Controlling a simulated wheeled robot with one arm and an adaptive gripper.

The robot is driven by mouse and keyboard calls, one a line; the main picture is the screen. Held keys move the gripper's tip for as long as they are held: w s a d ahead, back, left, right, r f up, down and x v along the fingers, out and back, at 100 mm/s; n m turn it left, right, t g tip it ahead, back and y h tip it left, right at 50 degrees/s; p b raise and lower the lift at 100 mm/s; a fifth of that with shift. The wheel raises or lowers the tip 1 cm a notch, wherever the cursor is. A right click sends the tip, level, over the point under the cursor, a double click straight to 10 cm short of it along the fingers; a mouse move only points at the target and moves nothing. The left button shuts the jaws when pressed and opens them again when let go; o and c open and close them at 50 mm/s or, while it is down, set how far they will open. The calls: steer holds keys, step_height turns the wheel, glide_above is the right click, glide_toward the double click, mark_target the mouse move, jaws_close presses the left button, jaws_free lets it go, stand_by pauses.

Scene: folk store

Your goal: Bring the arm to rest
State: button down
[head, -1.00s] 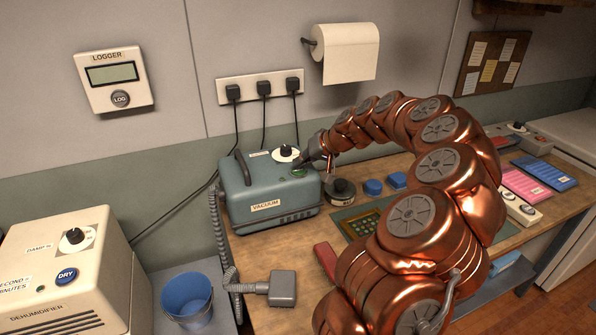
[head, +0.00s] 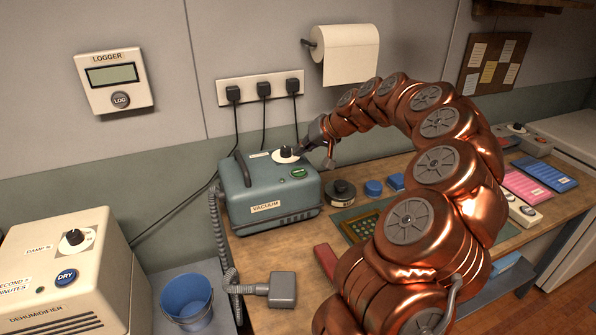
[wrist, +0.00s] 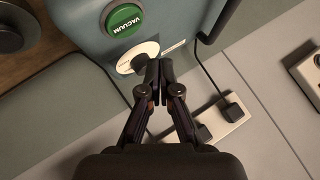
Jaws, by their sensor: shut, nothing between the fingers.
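My copper-coloured arm curves from the lower right up and over to the left in the head view. My gripper (head: 301,153) is by the top right of the blue-grey vacuum box (head: 268,196), close to its black dial (head: 286,152). In the wrist view my gripper (wrist: 160,66) is shut and empty, its fingertips together. There its tips overlap the dial's white disc (wrist: 140,56); I cannot tell whether they touch. The green vacuum button (wrist: 123,20) is beyond them and also shows in the head view (head: 299,173).
A socket strip (head: 260,87) with several plugs and cords is on the wall behind. A paper roll (head: 350,55) hangs above the arm. Blue caps (head: 373,188) and a dark round tin (head: 341,193) sit right of the vacuum. A dehumidifier (head: 65,270) stands at left.

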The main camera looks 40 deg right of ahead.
steer(key=shift+r, duration=0.9)
steer(key=shift+a, duration=0.1)
steer(key=s+a+n+g, duration=0.2)
steer(key=s+a, duration=0.2)
steer(key=a, duration=0.5)
steer(key=s+a+n+g+y, duration=0.1)
steer(key=s+a, duration=0.3)
steer(key=a, duration=0.4)
steer(key=s+a+n+g, duration=0.2)
steer(key=s+a, duration=0.2)
steer(key=a, duration=0.5)
steer(key=s+f+g+h, duration=0.1)
steer(key=s+f, duration=0.1)
steer(key=s, duration=0.7)
steer(key=s+a+f+g+h, duration=0.1)
steer(key=s+f+g, duration=0.1)
steer(key=s, duration=0.7)
steer(key=s+a+f+g+h, duration=0.1)
steer(key=s+f, duration=0.3)
steer(key=s, duration=0.5)
steer(key=shift+a+g+h, duration=0.25)
steer(key=shift+g+h, duration=0.35)
steer(key=shift+g, duration=0.1)
